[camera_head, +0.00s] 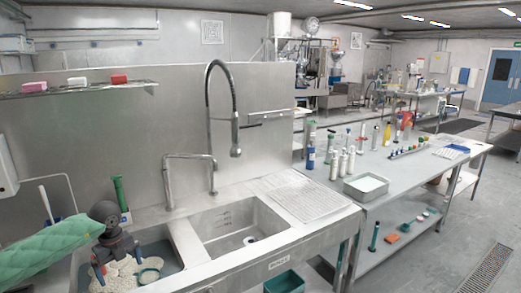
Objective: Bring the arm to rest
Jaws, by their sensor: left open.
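My left arm (45,250), in a green sleeve, comes in from the left at the lower left of the head view. My left gripper (119,265) points down over the left sink basin, its blue-tipped fingers apart, and I see nothing held between them. Below it lies a pale, grainy heap (125,280) with a small round, dish-like thing (150,265) on it. I cannot tell whether the fingertips touch the heap. My right gripper is not in view.
The right sink basin (235,225) looks empty. A tall spring faucet (212,110) and a lower faucet (165,180) stand behind the sink. A worktable (415,170) with bottles and a metal tray (366,188) is at the right.

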